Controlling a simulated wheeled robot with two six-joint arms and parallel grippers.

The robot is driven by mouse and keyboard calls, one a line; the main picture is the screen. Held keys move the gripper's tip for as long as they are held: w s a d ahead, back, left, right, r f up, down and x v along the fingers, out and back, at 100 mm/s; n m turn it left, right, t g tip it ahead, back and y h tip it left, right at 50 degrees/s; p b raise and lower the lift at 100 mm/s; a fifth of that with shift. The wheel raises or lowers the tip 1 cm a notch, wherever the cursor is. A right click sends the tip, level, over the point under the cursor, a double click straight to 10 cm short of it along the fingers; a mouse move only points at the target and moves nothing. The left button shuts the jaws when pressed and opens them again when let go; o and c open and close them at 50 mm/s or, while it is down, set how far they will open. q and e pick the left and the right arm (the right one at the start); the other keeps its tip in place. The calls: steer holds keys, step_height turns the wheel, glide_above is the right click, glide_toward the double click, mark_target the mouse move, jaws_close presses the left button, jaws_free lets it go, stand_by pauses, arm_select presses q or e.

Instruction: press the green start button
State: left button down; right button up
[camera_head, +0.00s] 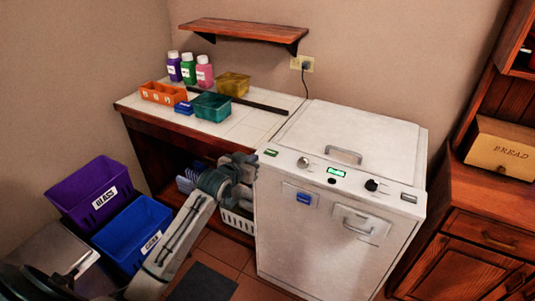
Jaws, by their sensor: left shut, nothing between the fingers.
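The white machine (310,225) has a sloped control panel along its top front edge. A small green rectangular piece (271,153), which looks like the start button, sits at the panel's left end. A lit green display (336,172) is near the panel's middle. My left gripper (250,160) is at the machine's upper left front corner, just left of the green piece. Its fingers are shut with nothing between them. I cannot tell whether it touches the machine. My right gripper is not in view.
The panel also has a silver knob (303,163) and a black knob (371,185). A handled lid (345,130) covers the top. A white counter (240,122) with bottles and bins stands left. Purple (75,205) and blue (120,245) bins are lower left. A wooden cabinet (455,260) is right.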

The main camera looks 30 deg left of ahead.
arm_select(q)
steer(key=r, duration=0.3)
steer(key=shift+d+r+t, duration=0.1)
steer(key=shift+d+t, duration=0.2)
steer(key=p, duration=0.2)
glide_above(267, 157)
step_height(267, 157, down, 2)
steer(key=shift+d+f, duration=0.1)
steer(key=shift+f, duration=0.1)
step_height(267, 157, down, 3)
steer(key=shift+r+p, duration=0.15)
steer(key=shift+p, duration=0.45)
steer(key=shift+f, duration=0.75)
steer(key=shift+f, duration=0.1)
